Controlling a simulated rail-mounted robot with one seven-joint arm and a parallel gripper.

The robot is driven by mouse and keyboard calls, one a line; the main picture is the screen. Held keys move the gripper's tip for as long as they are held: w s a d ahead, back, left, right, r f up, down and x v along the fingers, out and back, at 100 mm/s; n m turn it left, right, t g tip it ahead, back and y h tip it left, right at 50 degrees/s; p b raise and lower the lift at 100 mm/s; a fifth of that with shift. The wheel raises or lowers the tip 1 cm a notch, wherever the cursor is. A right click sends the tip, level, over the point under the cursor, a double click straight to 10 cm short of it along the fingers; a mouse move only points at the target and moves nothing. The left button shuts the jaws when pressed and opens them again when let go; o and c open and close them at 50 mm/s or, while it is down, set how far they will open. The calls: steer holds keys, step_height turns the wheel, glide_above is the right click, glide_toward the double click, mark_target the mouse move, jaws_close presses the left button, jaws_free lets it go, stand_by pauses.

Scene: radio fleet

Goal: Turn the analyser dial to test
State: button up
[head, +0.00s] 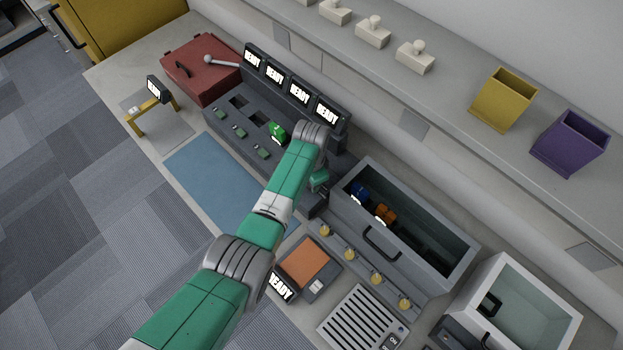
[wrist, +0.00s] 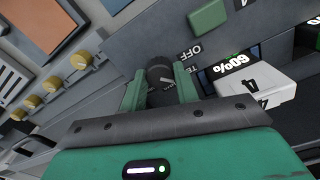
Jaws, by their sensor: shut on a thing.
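The analyser (head: 218,128) is a long dark grey unit with several bays and a row of screens reading READY. Its dial (wrist: 160,80) is a small dark round knob with a pale mark on its face. My gripper (wrist: 160,88) is shut on the dial, one green finger on each side. The label OFF and a partly hidden label starting TE are printed beside the dial in the wrist view. I cannot tell exactly which label the mark meets. In the head view my gripper (head: 319,182) is at the analyser's right end, and my arm hides the dial.
A white block marked 4 (wrist: 258,84) with a 60% display is close right of my gripper. A grey open bin (head: 455,262) with yellow knobs along its front stands right of the arm. A blue mat (head: 205,172) lies in front of the analyser.

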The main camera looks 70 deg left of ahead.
steer(key=o, duration=1)
steer(key=shift+c, duration=0.2)
step_height(320, 180, up, 8)
steer(key=shift+f+p, duration=0.1)
steer(key=shift+p, duration=0.7)
